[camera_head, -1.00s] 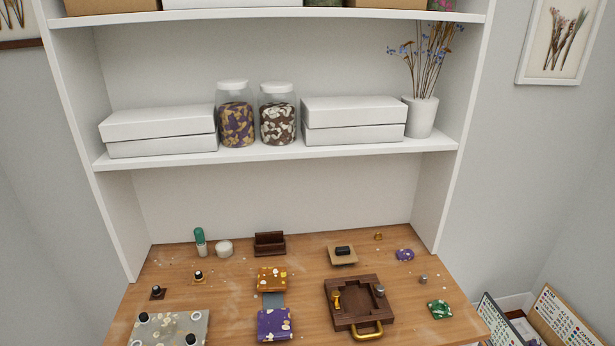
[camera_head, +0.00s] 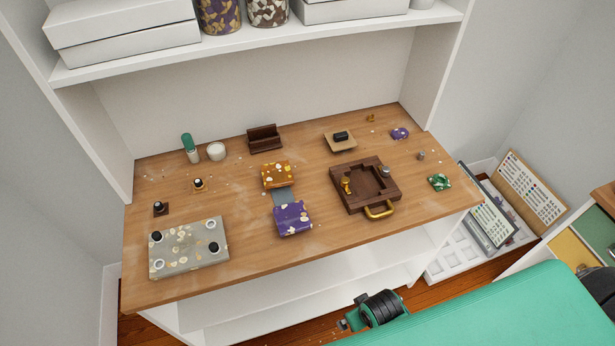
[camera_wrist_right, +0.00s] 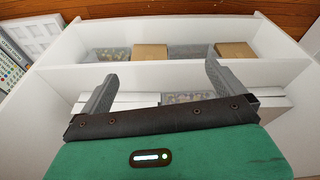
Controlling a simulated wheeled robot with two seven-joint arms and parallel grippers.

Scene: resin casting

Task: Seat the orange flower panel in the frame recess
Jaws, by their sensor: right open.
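The orange flower panel (camera_head: 277,174) lies on the table, left of the dark wooden frame (camera_head: 347,199). It has pale and yellow flower shapes on it, and it lies behind a grey strip and a purple flower panel (camera_head: 292,218). The frame has a square recess, a brass clip on its left side and a brass handle at its front. In the right wrist view my right gripper (camera_wrist_right: 160,80) is open and empty, facing the shelf unit, away from the panel and frame. My left gripper is not in view.
A speckled grey plate (camera_head: 190,255) with several round pegs stands at the table's left front. A green and white bottle (camera_head: 190,148), white jar (camera_head: 216,151) and dark box (camera_head: 265,138) stand at the back. My green arm covers the lower right. A shelf overhangs the back.

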